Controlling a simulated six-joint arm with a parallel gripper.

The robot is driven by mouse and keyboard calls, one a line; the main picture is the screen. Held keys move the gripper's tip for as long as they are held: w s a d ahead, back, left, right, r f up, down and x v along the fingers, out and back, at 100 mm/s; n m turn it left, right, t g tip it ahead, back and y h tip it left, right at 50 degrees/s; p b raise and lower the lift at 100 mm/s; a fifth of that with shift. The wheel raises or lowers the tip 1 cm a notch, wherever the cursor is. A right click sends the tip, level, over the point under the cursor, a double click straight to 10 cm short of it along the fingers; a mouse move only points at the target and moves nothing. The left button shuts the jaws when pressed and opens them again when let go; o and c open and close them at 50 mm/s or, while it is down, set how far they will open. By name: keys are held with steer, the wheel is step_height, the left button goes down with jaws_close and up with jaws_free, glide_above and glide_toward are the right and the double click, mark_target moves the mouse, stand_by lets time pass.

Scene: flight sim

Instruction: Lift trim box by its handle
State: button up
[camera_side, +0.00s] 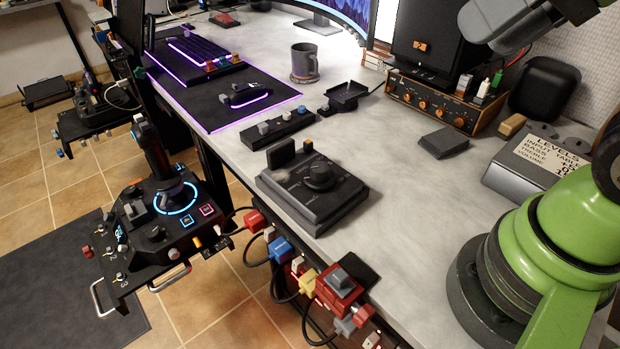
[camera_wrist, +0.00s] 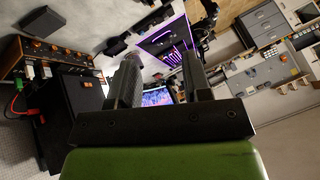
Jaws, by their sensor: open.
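The likely trim box (camera_side: 315,188) is a dark grey box with a round dial on top, standing upright on the grey desk in the side view. A dark upright block (camera_side: 281,154) at its back left may be its handle; I cannot tell for sure. I cannot make out the box in the wrist view. My gripper (camera_wrist: 162,72) is open, with its two dark fingers apart and nothing between them. I cannot make out its fingertips in the side view, where my arm shows at the right, well away from the box.
A small switch box (camera_side: 278,129) and a black tray-like stand (camera_side: 346,97) are behind the box. A mug (camera_side: 304,62) stands farther back. An amplifier (camera_side: 432,100) and a grey label box (camera_side: 540,160) are to the right. The desk (camera_side: 430,210) right of the box is clear.

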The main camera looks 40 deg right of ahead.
steer(key=w+a+n+g, duration=0.1)
steer(key=w+n+g, duration=0.2)
steer(key=w+n, duration=0.6)
steer(key=n+g+h, duration=0.2)
steer(key=n+g, duration=0.2)
steer(key=n, duration=0.7)
glide_above(286, 142)
step_height(286, 142, down, 14)
steer(key=shift+n, duration=0.8)
step_height(286, 142, down, 7)
steer(key=shift+w+f, duration=0.1)
step_height(286, 142, down, 6)
steer(key=shift+r, duration=0.15)
steer(key=shift+c, duration=0.3)
jaws_close()
